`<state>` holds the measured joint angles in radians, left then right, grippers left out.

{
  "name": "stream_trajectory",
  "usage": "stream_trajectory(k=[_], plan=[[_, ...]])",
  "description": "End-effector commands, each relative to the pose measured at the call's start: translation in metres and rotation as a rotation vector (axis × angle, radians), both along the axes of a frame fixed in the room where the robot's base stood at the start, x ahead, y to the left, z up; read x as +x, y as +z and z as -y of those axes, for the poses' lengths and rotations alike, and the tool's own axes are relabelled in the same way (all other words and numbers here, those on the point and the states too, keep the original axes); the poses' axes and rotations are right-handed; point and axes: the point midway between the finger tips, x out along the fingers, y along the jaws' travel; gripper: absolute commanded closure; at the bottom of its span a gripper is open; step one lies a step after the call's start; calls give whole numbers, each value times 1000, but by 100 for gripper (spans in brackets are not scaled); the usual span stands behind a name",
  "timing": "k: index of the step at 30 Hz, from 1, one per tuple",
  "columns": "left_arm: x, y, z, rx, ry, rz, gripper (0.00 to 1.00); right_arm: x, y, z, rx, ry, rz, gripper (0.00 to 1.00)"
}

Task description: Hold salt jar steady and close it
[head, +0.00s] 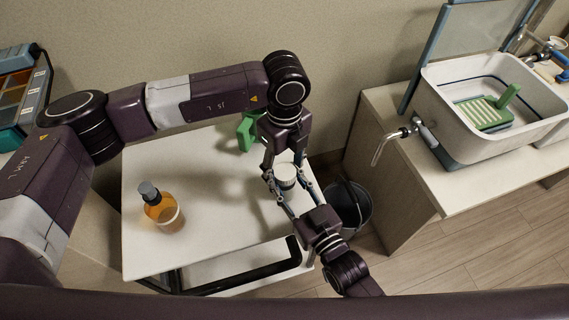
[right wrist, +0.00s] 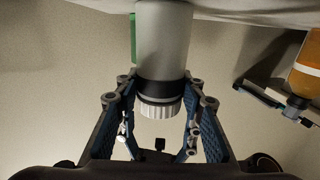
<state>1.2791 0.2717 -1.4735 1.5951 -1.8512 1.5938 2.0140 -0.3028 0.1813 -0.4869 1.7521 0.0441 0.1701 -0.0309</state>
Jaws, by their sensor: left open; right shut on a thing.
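The salt jar (head: 286,172) stands at the table's right side in the head view, partly hidden by both grippers. In the right wrist view, which is upside down, the jar (right wrist: 163,45) has a pale body, a black band and a white ribbed cap (right wrist: 161,109) in line with it. I cannot tell how tightly the cap sits. My right gripper (head: 288,192) is shut on the jar from the front; its fingers (right wrist: 157,100) flank it in the right wrist view. My left gripper (head: 285,166) comes from the back and is open around the jar's top.
An amber bottle (head: 161,208) with a dark top stands on the white table (head: 215,170). A green object (head: 248,131) is at the table's back edge. A dark bucket (head: 349,206) stands on the floor right of the table. A sink basin (head: 490,100) is on the right counter.

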Motion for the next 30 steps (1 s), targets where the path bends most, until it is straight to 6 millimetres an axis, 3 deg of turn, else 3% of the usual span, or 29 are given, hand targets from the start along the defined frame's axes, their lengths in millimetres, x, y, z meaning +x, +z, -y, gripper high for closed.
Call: stream_trajectory(k=[2,14,24,30], plan=[[0,0,0,0,0,0,47,0,0,0,0,0,-1,100],[0,0,0,0,0,0,90,0,0,0,0,0,-1,100],[0,1,0,1,-251,-1,90,0,0,0,0,0,-1,100],[0,0,0,1,-286,-1,90,0,0,0,0,0,-1,100]])
